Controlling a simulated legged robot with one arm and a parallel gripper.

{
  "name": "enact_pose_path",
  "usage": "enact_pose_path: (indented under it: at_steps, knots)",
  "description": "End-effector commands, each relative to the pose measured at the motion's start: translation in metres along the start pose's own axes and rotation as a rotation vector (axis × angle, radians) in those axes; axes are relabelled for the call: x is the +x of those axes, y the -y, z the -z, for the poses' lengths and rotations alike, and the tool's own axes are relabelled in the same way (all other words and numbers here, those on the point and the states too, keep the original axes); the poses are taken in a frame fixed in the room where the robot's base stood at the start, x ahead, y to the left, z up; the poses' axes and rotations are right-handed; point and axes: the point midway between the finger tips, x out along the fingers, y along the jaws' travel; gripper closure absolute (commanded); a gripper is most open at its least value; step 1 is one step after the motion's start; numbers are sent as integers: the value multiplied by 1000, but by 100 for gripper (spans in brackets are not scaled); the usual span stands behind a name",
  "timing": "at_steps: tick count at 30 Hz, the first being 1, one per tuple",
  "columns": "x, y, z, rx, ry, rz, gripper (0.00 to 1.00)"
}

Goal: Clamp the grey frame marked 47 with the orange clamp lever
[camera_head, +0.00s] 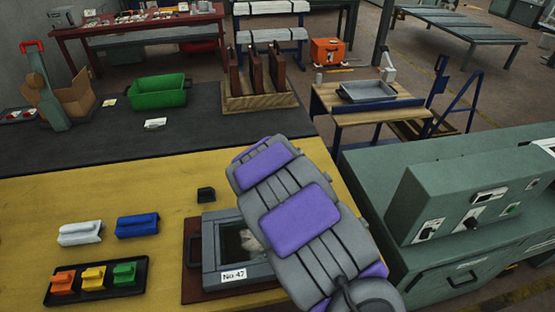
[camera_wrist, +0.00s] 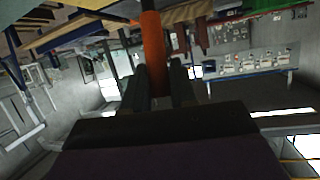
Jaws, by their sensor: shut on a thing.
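The grey frame marked "No 47" (camera_head: 210,262) lies on a reddish-brown board (camera_head: 192,284) on the yellow part of the bench. My grey and purple arm covers its right side in the head view. In the wrist view my gripper (camera_wrist: 158,80) is shut on an orange bar (camera_wrist: 152,45) that looks like the clamp lever's handle. In the head view, the gripper and this handle are hidden behind my arm, so how the lever sits against the frame cannot be told.
A black tray (camera_head: 92,296) with orange, yellow and green blocks lies left of the frame. White (camera_head: 80,233) and blue (camera_head: 137,225) blocks lie behind it. A small black block (camera_head: 206,195) sits behind the frame. A green machine (camera_head: 455,215) stands at right.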

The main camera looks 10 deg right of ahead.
Motion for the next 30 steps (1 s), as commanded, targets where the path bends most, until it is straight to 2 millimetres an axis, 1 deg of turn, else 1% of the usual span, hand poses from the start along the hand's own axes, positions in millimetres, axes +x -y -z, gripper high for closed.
enact_pose_path:
  at_steps: [1, 12, 13, 18, 19, 30]
  knots:
    - [0, -1, -7, -3, 11, -2, 100]
    - [0, -2, -9, -2, 13, -4, 100]
    - [0, -2, -9, -3, 14, -4, 71]
    - [-1, -2, -6, -1, 8, -3, 55]
    - [-1, -2, -6, -1, 7, -2, 53]
    - [-2, -2, -2, 0, 1, -1, 53]
